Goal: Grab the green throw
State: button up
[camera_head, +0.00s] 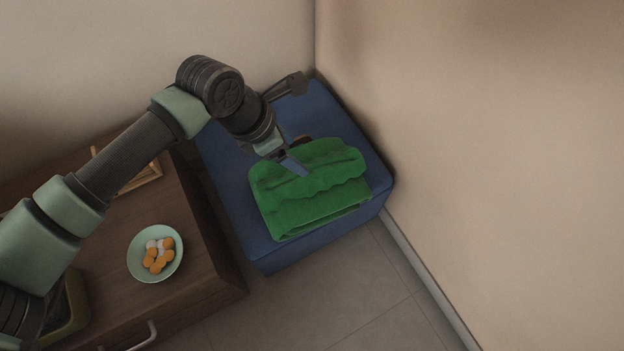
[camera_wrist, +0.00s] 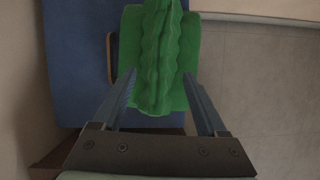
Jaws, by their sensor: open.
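The green throw (camera_head: 312,192) lies folded on top of a blue ottoman (camera_head: 232,183), with a wavy ridge across its upper side. My gripper (camera_head: 296,160) is over the throw's far left part, pointing down at it. In the wrist view, the gripper (camera_wrist: 160,88) is open, with one finger on each side of the throw's ridge (camera_wrist: 158,50). Nothing is held between the fingers. I cannot tell whether the fingertips touch the cloth.
A brown wooden cabinet (camera_head: 200,262) stands left of the ottoman, bearing a bowl (camera_head: 137,272) of orange and white pieces and a wooden frame (camera_head: 148,178). Walls meet behind the ottoman, and one runs close on its right. Tiled floor (camera_head: 330,290) lies clear in front.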

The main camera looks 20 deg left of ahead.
aim_at(310, 181)
jog(key=b+x, duration=0.1)
jog(key=x, duration=0.3)
jog(key=b+x, duration=0.2)
jog(key=x, duration=0.1)
jog(key=b+x, duration=0.2)
jog(key=shift+s+a+f, duration=0.2)
jog(key=shift+s+f, duration=0.05)
jog(key=shift+r, duration=0.1)
jog(key=shift+c, duration=0.3)
grip_shut()
dwell(0.7)
